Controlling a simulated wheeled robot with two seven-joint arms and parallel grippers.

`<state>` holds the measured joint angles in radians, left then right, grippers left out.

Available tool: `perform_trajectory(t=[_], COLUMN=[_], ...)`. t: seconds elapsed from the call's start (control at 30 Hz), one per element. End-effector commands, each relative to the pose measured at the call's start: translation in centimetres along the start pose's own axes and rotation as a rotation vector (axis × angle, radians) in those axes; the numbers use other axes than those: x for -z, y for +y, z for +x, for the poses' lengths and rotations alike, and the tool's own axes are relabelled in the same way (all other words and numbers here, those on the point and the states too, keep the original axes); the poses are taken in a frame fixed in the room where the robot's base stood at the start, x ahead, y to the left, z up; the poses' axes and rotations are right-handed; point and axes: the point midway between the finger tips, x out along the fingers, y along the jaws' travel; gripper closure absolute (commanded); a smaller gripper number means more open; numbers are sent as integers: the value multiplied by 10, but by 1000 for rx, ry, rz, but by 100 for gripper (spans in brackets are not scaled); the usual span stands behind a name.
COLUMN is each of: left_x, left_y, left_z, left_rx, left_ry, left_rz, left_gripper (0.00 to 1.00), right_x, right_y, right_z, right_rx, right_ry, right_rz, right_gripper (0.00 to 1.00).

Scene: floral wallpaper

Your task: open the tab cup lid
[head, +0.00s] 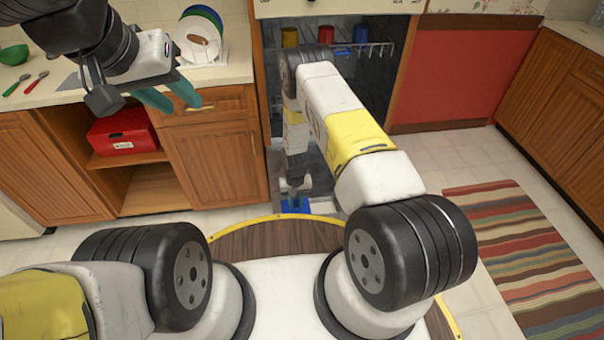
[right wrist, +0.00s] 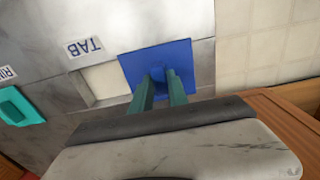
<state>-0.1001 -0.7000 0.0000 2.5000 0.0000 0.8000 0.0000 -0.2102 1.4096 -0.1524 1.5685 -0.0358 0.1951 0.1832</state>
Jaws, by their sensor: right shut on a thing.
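The tab cup is set in the grey inner face of the lowered dishwasher door, beside a white "TAB" label (right wrist: 84,47). Its blue lid (right wrist: 155,62) lies to the right of a pale recess (right wrist: 107,82), which is partly uncovered. The lid also shows small in the head view (head: 296,206). My right gripper (right wrist: 163,77) is shut with both teal fingers at the middle of the lid; the exact grip on its handle is partly hidden by the fingers. My left gripper (head: 185,102) is open and empty in front of the counter, far from the cup.
A teal cap (right wrist: 18,106) sits by a partly seen label, left of the cup. The dishwasher rack (head: 345,50) holds cups behind my right arm. A red box (head: 122,131) stands in an open cabinet. A striped rug (head: 525,250) lies on the right.

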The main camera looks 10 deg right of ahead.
Motion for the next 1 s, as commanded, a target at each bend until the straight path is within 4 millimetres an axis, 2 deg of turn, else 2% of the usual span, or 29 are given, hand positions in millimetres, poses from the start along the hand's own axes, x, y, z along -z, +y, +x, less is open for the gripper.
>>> perform_trajectory(t=[0.27,0.3,0.37,0.4,0.73,0.87,1.0], left_x=[0,0,0,0,0,0,0], left_y=[0,0,0,0,0,0,0], left_z=[0,0,0,0,0,0,0], left_rx=[0,0,0,0,0,0,0], left_ry=[0,0,0,0,0,0,0], left_rz=[0,0,0,0,0,0,0], left_gripper=[64,64,64,64,64,64,64], right_x=[0,0,0,0,1,1,1], right_y=[0,0,0,0,0,0,-1], right_z=[0,0,0,0,-3,-19,-44], right_rx=[0,0,0,0,0,0,1], right_ry=[0,0,0,0,1,2,3], right_rz=[1,1,1,1,1,1,0], right_gripper=[100,72,61,58,58,58,58])
